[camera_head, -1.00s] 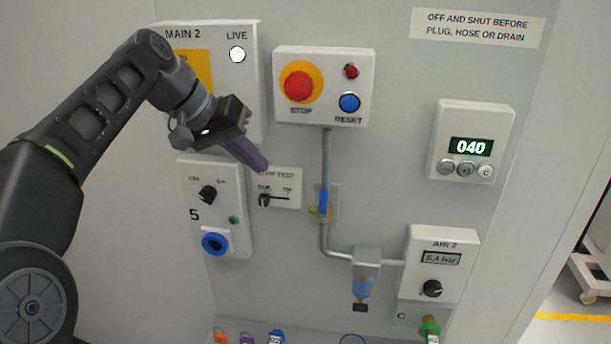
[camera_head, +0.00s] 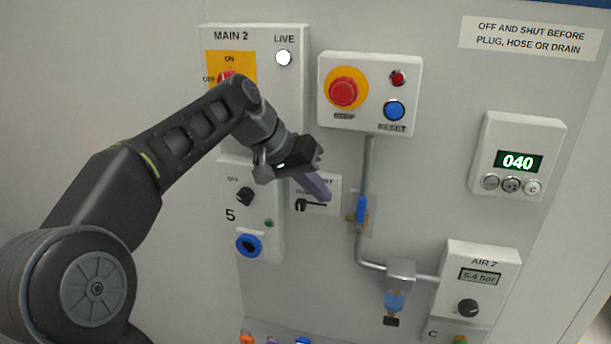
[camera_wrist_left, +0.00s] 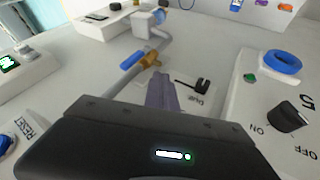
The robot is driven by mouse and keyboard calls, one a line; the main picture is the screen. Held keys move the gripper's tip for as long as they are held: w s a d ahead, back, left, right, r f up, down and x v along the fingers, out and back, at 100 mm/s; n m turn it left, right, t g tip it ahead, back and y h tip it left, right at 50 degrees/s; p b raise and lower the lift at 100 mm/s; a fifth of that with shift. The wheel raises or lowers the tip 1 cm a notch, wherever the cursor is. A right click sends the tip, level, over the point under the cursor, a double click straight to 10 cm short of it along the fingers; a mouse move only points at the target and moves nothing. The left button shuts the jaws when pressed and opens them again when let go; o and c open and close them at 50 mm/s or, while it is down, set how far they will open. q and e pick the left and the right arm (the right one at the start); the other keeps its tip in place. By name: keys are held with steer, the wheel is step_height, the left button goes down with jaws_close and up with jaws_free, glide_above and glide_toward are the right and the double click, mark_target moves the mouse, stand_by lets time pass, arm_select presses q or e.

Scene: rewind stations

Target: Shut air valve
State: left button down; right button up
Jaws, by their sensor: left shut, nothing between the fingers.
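The air valve has a blue lever handle (camera_head: 361,210) on a brass body (camera_head: 350,219), set in the grey vertical pipe on the wall panel. The lever stands upright, in line with the pipe. In the left wrist view the blue lever (camera_wrist_left: 132,60) and brass body (camera_wrist_left: 150,59) lie just beyond the fingers. My right gripper is not in view.
A stop and reset box (camera_head: 368,120) sits above the valve. Main box 2 (camera_head: 290,90) and socket box 5 (camera_head: 265,235) are left. The air 2 gauge box (camera_head: 500,262), reading 5.4 bar, is lower right. A filter (camera_head: 393,300) hangs below the pipe.

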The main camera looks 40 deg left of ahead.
mark_target(361, 216)
arm_select(q)
steer(key=w+d, duration=0.1)
steer(key=d+f+p, duration=0.1)
steer(key=d, duration=0.1)
steer(key=shift+w+f, duration=0.1)
steer(key=shift+w, duration=0.3)
steer(key=shift+w+d, duration=0.2)
steer(key=shift+d, duration=0.4)
steer(key=shift+d, duration=0.1)
